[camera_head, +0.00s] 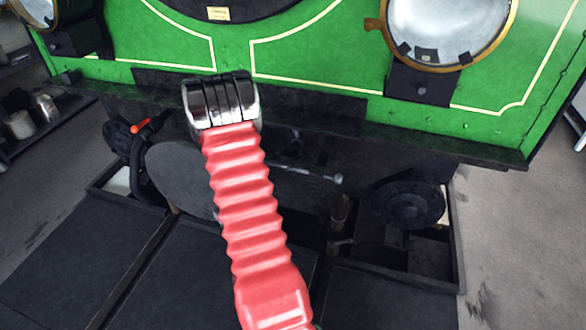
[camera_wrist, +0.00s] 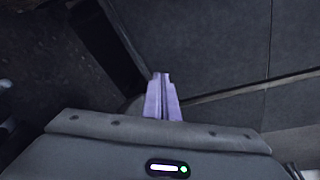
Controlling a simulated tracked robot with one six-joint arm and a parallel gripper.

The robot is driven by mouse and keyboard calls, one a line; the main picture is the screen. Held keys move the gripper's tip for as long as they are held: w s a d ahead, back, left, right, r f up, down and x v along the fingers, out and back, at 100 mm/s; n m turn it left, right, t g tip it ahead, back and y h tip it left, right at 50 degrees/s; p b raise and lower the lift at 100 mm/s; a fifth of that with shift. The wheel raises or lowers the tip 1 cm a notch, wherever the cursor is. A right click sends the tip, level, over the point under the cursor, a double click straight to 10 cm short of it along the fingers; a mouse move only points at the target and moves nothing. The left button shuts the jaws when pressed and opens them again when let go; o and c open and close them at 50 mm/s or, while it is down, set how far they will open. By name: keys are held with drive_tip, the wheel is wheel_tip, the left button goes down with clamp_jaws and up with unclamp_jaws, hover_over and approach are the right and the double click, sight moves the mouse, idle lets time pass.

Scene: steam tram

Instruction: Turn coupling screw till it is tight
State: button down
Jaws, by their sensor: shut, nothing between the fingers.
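My gripper (camera_wrist: 161,76) shows in the wrist view as two pale purple fingers pressed together, with nothing between them. They point over dark floor panels. In the head view my red ribbed arm reaches to the front of the green tram, and my gripper's fingers cannot be made out there. A dark upright rod (camera_head: 338,212) hangs below the buffer beam, right of my arm. It may belong to the coupling, but I cannot tell. I cannot clearly make out the coupling screw in either view; my arm covers the middle of the beam.
The green tram front (camera_head: 310,55) carries a round lamp (camera_head: 450,30) at the right. A dark round buffer (camera_head: 408,205) stands below the beam at the right. Open floor (camera_head: 515,230) lies at the right.

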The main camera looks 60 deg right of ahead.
drive_tip(key=s+d+f+n+t+h, duration=0.1)
drive_tip(key=s+d+f+n+h, duration=0.15)
drive_tip(key=d+f, duration=0.75)
drive_tip(key=s+d+f+n+t+h, duration=0.1)
drive_tip(key=s+d+f+h, duration=0.3)
drive_tip(key=d+f, duration=0.6)
drive_tip(key=w+d+r+n+t+h, duration=0.1)
drive_tip(key=d+r+n+h, duration=0.2)
drive_tip(key=r, duration=0.4)
drive_tip(key=w+d+r+n+t+h, duration=0.1)
drive_tip(key=w+d+r+n+h, duration=0.1)
drive_tip(key=d+r+n+h, duration=0.2)
wheel_tip(320, 180, up, 3)
drive_tip(key=shift+d+t+h, duration=0.3)
drive_tip(key=shift+d+h, duration=0.05)
drive_tip(key=shift+d, duration=0.4)
drive_tip(key=d, duration=1.1)
drive_tip(key=shift+w+d, duration=0.3)
